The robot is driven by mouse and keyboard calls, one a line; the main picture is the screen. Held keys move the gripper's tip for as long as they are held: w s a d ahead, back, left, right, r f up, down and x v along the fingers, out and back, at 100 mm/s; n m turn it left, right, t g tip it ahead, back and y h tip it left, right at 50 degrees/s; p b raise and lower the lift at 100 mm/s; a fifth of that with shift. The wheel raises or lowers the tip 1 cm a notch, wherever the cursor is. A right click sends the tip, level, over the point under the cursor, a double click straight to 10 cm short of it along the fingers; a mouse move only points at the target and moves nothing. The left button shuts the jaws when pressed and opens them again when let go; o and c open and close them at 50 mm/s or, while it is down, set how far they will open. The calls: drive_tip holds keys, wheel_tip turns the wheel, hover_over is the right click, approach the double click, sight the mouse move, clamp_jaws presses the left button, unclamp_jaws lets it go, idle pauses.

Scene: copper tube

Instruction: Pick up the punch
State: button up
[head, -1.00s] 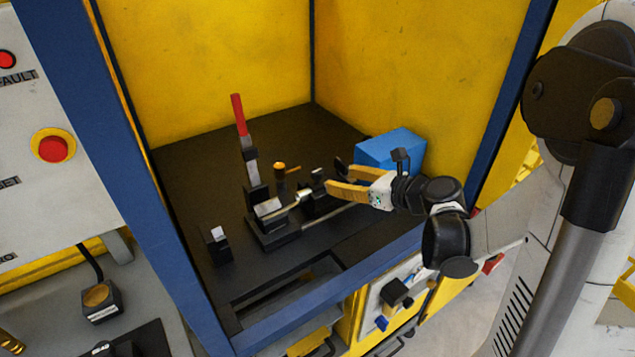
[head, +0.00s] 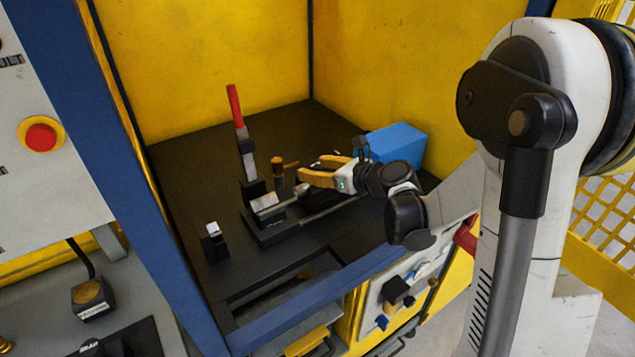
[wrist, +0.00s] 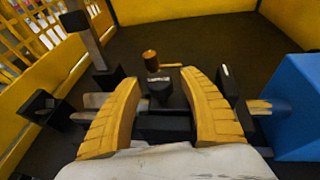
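An upright piece with a brown rounded top, which looks like the punch (head: 278,168), stands on the dark fixture in the booth. In the wrist view the punch (wrist: 151,62) is ahead of my fingers, roughly midway between them, with a thin orange bar beside it. My gripper (head: 308,170) reaches in from the right, with yellow padded fingers spread apart. In the wrist view my gripper (wrist: 160,76) is open, with nothing held. The punch's lower part is partly hidden behind dark fixture parts.
A lever with a red handle (head: 235,105) rises left of the punch. A blue box (head: 400,142) stands behind my gripper at the right. A small black block (head: 214,243) stands at the front left. Yellow walls (head: 220,55) enclose the dark work surface; its back left is clear.

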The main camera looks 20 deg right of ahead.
clamp_jaws()
